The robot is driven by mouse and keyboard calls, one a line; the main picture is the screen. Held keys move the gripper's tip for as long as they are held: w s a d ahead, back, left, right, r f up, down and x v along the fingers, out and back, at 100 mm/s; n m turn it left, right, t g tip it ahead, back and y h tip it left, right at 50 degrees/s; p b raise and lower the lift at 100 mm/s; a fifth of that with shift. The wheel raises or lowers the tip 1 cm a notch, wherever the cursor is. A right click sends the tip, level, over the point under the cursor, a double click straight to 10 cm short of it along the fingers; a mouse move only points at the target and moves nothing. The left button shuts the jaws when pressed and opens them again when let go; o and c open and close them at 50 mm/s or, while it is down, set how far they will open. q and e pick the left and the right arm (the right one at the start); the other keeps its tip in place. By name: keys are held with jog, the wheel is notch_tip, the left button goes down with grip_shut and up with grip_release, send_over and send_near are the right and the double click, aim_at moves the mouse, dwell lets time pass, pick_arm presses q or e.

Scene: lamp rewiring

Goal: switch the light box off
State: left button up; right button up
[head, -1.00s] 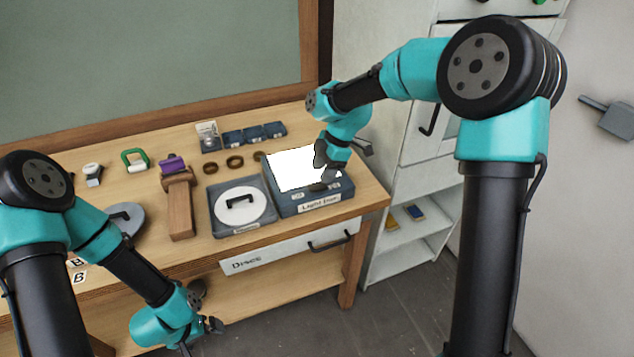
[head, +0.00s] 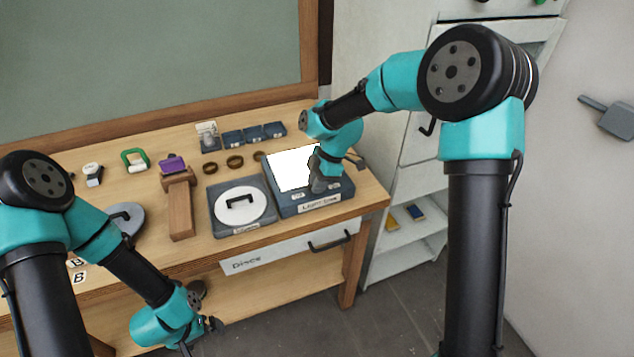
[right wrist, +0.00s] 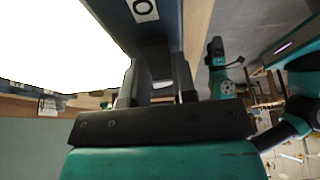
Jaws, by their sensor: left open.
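The light box (head: 287,208) is a blue-grey box at the right of the workbench, with a bright white lit panel (head: 290,168) and a "Light Box" label on its front. My right gripper (head: 318,186) is down at the box's front top strip and covers part of it. In the right wrist view the light box (right wrist: 160,35) is close up, with an "O" mark (right wrist: 143,8). My right fingers (right wrist: 158,88) stand apart there; the switch itself is hidden or cannot be made out. My left gripper (head: 205,333) is open and empty, low in front of the bench.
A grey tray with a white handled disc (head: 240,207) stands just left of the light box. A wooden stand with a purple piece (head: 172,164), brown rings (head: 235,162) and small blue bins (head: 255,133) lie further left and behind. White shelves (head: 405,240) stand right of the bench.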

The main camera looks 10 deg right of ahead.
jog(key=c, duration=0.3)
jog(key=shift+c, duration=0.2)
jog(key=shift+h, duration=0.3)
jog(key=shift+s+a+f+t+h, duration=0.1)
jog(key=shift+a+t+h, duration=0.1)
jog(key=shift+h, duration=0.65)
jog(key=shift+a+t+h, duration=0.1)
jog(key=shift+a+h, duration=0.1)
jog(key=shift+h, duration=0.65)
jog(key=o, duration=0.9)
